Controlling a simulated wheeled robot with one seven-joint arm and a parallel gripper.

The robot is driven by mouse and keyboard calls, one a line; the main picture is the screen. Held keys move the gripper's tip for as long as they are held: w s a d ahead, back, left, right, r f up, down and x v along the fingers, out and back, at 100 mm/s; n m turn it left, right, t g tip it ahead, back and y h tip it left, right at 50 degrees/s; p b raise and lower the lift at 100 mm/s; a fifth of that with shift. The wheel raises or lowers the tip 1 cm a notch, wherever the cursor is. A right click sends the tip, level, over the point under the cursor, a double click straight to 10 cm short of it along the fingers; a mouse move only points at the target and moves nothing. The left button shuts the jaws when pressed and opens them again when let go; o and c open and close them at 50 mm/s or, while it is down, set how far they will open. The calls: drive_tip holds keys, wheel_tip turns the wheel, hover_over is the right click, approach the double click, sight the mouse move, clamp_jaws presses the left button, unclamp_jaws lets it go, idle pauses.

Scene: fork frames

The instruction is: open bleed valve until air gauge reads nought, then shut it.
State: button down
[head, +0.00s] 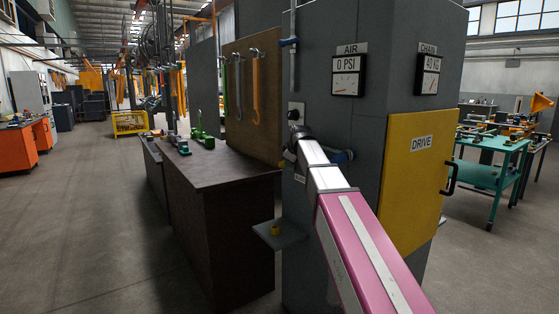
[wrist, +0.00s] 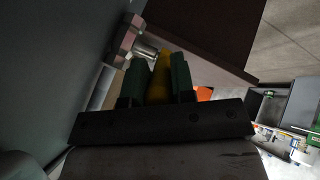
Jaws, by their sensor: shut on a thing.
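The air gauge (head: 347,76), under an AIR sign on the grey cabinet, has a display reading 0 PSI. In the wrist view, my gripper (wrist: 158,80) has two dark green fingers shut on a yellow handle (wrist: 160,72). The handle's far end meets a silver stem and metal fitting (wrist: 127,40) beside the grey wall; this looks like the bleed valve. I cannot tell from the handle's angle whether the valve is open or shut. In the head view, my pink and white arm reaches to the cabinet's left face and hides the gripper and handle.
A chain gauge (head: 430,73) sits right of the air gauge, above a yellow DRIVE door (head: 414,160) with a black handle. A small shelf (head: 278,238) juts out below. A dark workbench (head: 215,172) stands to the left.

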drive_tip(key=shift+s+d+f+m+t+y, duration=0.1)
drive_tip(key=shift+s+f+m+t+y, duration=0.1)
drive_tip(key=shift+f+t+y, duration=0.8)
drive_tip(key=shift+s+d+f+m+t+y, duration=0.15)
drive_tip(key=shift+f+t+y, duration=0.35)
drive_tip(key=shift+f+t, duration=0.9)
drive_tip(key=shift+r+t, duration=0.25)
drive_tip(key=shift+t, duration=0.15)
drive_tip(key=c, duration=1)
unclamp_jaws()
drive_tip(key=shift+o, duration=0.2)
drive_tip(key=shift+s, duration=0.15)
